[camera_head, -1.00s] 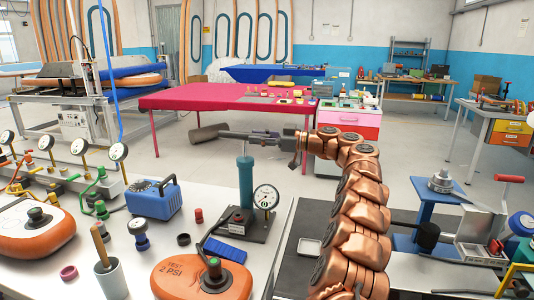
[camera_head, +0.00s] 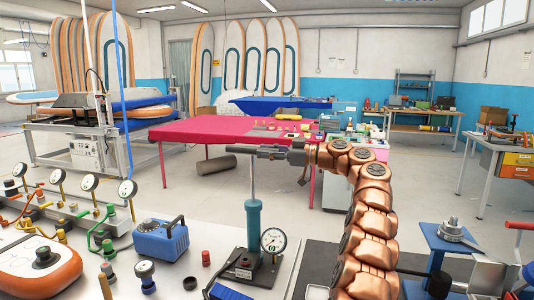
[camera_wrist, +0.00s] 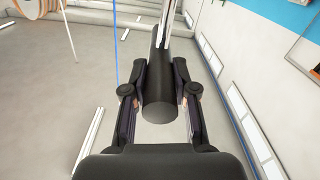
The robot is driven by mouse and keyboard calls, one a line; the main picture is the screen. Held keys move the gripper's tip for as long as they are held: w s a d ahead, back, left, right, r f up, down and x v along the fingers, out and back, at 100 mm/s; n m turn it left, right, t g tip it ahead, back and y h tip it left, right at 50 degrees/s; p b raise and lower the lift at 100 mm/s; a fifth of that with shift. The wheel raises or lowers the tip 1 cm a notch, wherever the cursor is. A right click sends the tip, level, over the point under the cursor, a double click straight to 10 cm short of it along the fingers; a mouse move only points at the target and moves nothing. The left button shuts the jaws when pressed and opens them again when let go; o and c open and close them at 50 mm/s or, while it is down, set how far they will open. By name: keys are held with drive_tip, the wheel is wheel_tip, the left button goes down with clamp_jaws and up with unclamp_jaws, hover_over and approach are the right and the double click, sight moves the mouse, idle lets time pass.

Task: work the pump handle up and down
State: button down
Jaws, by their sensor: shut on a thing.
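The teal pump (camera_head: 254,224) stands upright on a dark base beside a round gauge (camera_head: 273,240) in the head view. Its thin rod (camera_head: 252,178) shows as a long stretch above the body. The dark grey cylindrical handle (camera_head: 216,164) sits across the top, its left end sticking out past my gripper. My gripper (camera_head: 264,152) reaches in from the right and is shut on the handle. In the wrist view, the handle (camera_wrist: 158,108) lies between the two fingers of my gripper (camera_wrist: 158,95). The fingers hide part of the handle.
A blue box (camera_head: 160,240) with a carry grip stands left of the pump on the bench. An orange board piece (camera_head: 40,272) lies at the left. A blue stand (camera_head: 445,245) is at the right. A red table (camera_head: 190,131) stands behind. The air above the pump is clear.

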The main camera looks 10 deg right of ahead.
drive_tip(key=c, duration=1.2)
unclamp_jaws()
drive_tip(key=shift+d+r, duration=0.1)
drive_tip(key=shift+r, duration=0.35)
drive_tip(key=shift+o, duration=1.4)
drive_tip(key=shift+f, duration=0.2)
drive_tip(key=shift+s, duration=0.1)
drive_tip(key=v, duration=1.2)
